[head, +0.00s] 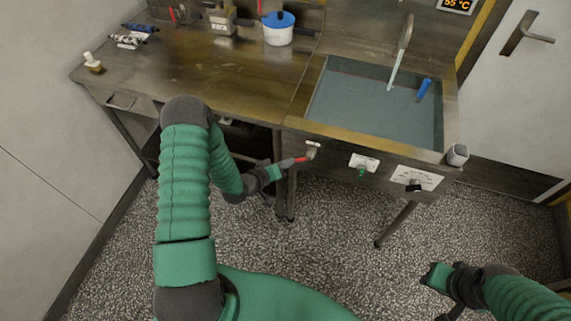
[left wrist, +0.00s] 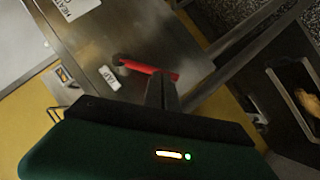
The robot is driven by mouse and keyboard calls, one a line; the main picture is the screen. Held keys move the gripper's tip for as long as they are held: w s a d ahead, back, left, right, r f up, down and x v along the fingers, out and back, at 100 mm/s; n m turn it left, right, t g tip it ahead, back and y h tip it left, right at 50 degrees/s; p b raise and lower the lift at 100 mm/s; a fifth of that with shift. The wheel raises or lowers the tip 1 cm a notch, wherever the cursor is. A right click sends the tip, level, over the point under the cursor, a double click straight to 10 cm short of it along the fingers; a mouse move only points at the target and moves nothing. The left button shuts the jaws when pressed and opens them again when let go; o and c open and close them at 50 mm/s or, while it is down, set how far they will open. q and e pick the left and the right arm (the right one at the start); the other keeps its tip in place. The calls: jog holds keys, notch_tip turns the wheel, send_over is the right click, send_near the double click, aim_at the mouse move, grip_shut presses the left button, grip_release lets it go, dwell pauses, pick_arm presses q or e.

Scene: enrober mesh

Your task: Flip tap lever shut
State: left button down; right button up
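The red tap lever (head: 294,161) sits on the front panel below the sink, left of centre, beside a small white tag. In the left wrist view the lever (left wrist: 148,67) lies nearly sideways, its outer end at my fingertips. My left gripper (head: 279,167) is at that outer end; its dark fingers (left wrist: 162,88) look close together. Whether they touch the lever is hard to tell. A pale stream or spout end (head: 393,75) hangs from the tap (head: 405,35) over the sink. My right gripper (head: 436,277) is low at the right, away from the panel; its fingers are unclear.
The sink basin (head: 345,110) holds a blue item (head: 424,88). Labelled controls (head: 363,163) and (head: 414,180) sit right of the lever, and a grey cup-like part (head: 457,154) is at the corner. A blue-lidded pot (head: 278,29) stands on the worktop. Speckled floor in front is clear.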

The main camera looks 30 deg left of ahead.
pick_arm(q)
jog(key=d+f+n+t+h+b, duration=0.1)
jog(key=n+b, duration=0.1)
jog(key=d+f+n+t+h+b, duration=0.1)
jog(key=n+b, duration=0.1)
jog(key=b, duration=0.1)
jog(key=w+d+f+n+t+h+b, duration=0.1)
jog(key=f+n+b, duration=0.1)
jog(key=b, duration=0.1)
jog(key=shift+w+d+t+h, duration=0.1)
jog(key=shift+d+t+h, duration=0.05)
jog(key=shift+t+h, duration=0.25)
jog(key=shift+d+f, duration=0.1)
jog(key=shift+d, duration=0.05)
dwell(0.3)
